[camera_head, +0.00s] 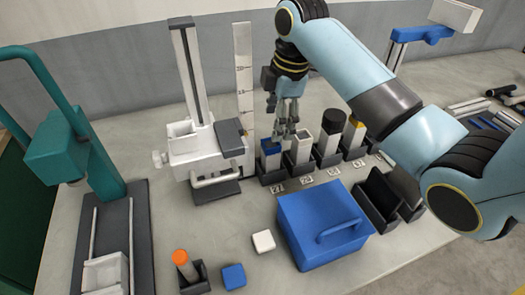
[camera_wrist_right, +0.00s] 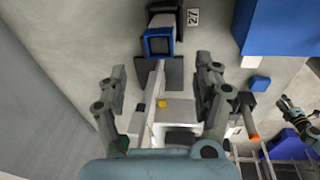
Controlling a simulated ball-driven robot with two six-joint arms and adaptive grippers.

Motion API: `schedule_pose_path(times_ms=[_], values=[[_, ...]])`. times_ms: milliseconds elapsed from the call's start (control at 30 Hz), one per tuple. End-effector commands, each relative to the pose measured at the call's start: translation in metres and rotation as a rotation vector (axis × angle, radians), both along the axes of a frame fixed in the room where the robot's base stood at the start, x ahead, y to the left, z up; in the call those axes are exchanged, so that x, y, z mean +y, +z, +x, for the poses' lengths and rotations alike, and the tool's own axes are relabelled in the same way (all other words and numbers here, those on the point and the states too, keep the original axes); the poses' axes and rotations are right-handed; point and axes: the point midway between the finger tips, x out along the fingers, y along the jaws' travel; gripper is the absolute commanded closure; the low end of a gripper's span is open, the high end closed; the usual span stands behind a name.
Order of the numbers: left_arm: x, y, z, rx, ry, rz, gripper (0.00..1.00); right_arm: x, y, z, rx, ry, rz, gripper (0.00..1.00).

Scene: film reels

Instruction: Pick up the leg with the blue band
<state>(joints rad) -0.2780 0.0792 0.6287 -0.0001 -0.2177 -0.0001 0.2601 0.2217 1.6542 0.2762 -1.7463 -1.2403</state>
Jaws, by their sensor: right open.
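The leg with the blue band (camera_head: 270,146) stands upright in the leftmost dark holder of a row, behind the "27" card. In the right wrist view its blue square top (camera_wrist_right: 158,41) shows at the upper middle. My right gripper (camera_head: 285,131) points down just above and slightly right of this leg in the head view. In the right wrist view my right gripper (camera_wrist_right: 166,74) is open, with nothing between its fingers. The head view lacks my left gripper; what looks like it (camera_wrist_right: 283,102) is small at the right edge of the wrist view.
Further right stand a white leg (camera_head: 300,146), a black-topped leg (camera_head: 329,136) and a yellow-topped one (camera_head: 354,134). A white measuring stand (camera_head: 194,145) and tall ruler (camera_head: 243,80) are close on the left. A blue box (camera_head: 322,225) lies in front.

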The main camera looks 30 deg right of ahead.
Motion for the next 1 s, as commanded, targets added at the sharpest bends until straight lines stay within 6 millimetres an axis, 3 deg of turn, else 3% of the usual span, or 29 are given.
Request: schedule_pose_path(times_ms=[200,333,467,700,1000], values=[[0.0,0.0,-0.033,0.047,0.001,0.0,0.6,0.003,-0.036,0.005,0.004,-0.001,0.001,0.32],[0.001,0.0,-0.043,0.061,0.002,0.001,0.6,0.003,-0.047,0.007,0.003,-0.002,0.001,0.32],[0.0,0.005,-0.039,0.055,0.002,0.0,0.6,0.004,-0.06,0.009,0.004,-0.002,0.001,0.32],[0.0,0.011,-0.012,0.015,0.0,0.0,0.6,0.005,-0.094,0.015,0.002,-0.002,0.001,0.32],[0.0,0.01,-0.02,0.027,0.001,0.001,0.6,0.005,-0.098,0.015,0.0,-0.001,0.0,0.35]])
